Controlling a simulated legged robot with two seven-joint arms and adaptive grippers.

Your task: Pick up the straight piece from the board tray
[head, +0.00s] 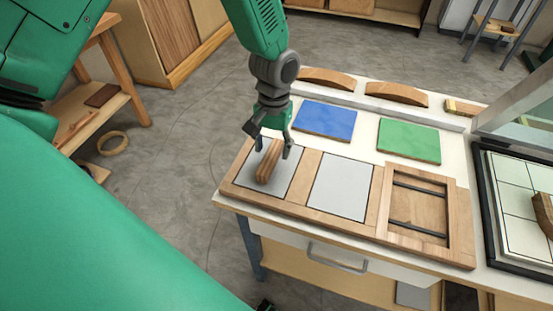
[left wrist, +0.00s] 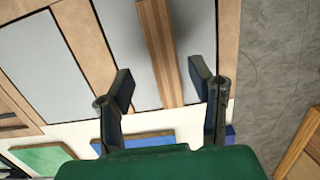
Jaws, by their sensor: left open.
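The straight piece (head: 268,161) is a striped brown wooden bar. It lies on the grey left panel of the wooden board tray (head: 301,207). In the left wrist view the straight piece (left wrist: 161,52) runs from the top edge down to between the fingertips. My left gripper (head: 272,148) is open over the far end of the piece, with one finger on each side. The left wrist view shows the gripper (left wrist: 165,88) with clear gaps between both fingers and the bar.
A blue board (head: 325,121) and a green board (head: 409,141) lie behind the tray. Curved wooden pieces (head: 396,94) stand along the table's back. A gridded black-framed board (head: 515,207) lies at the right. The tray's middle grey panel (head: 341,188) is empty.

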